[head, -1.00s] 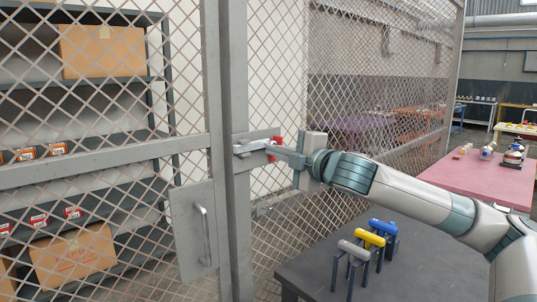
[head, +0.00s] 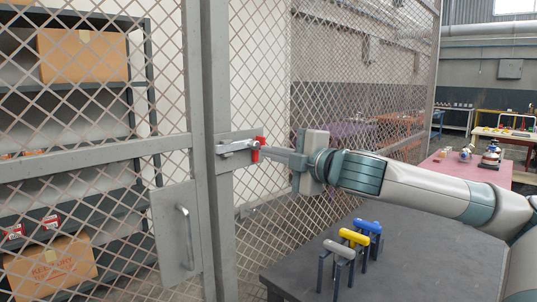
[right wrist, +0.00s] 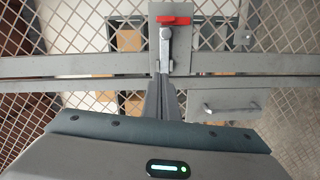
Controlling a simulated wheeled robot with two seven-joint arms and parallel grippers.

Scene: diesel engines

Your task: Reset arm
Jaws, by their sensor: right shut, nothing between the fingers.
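My right gripper (head: 272,154) reaches in from the right at the mesh gate. Its fingers are together with nothing between them. The tips are close to the latch (head: 236,147), which has a metal bar and a red part (head: 257,149). In the right wrist view the shut fingers (right wrist: 167,82) point at the latch plate, just below the metal lever (right wrist: 166,48) and red part (right wrist: 174,20). I cannot tell whether the tips touch the lever. My left gripper is not in view.
The mesh gate has a plate with a pull handle (head: 187,237) below the latch. Shelves with cardboard boxes (head: 83,55) stand behind the mesh. A dark table (head: 430,250) under my right arm holds grey, yellow and blue handled items (head: 355,238). A pink table (head: 480,172) stands farther right.

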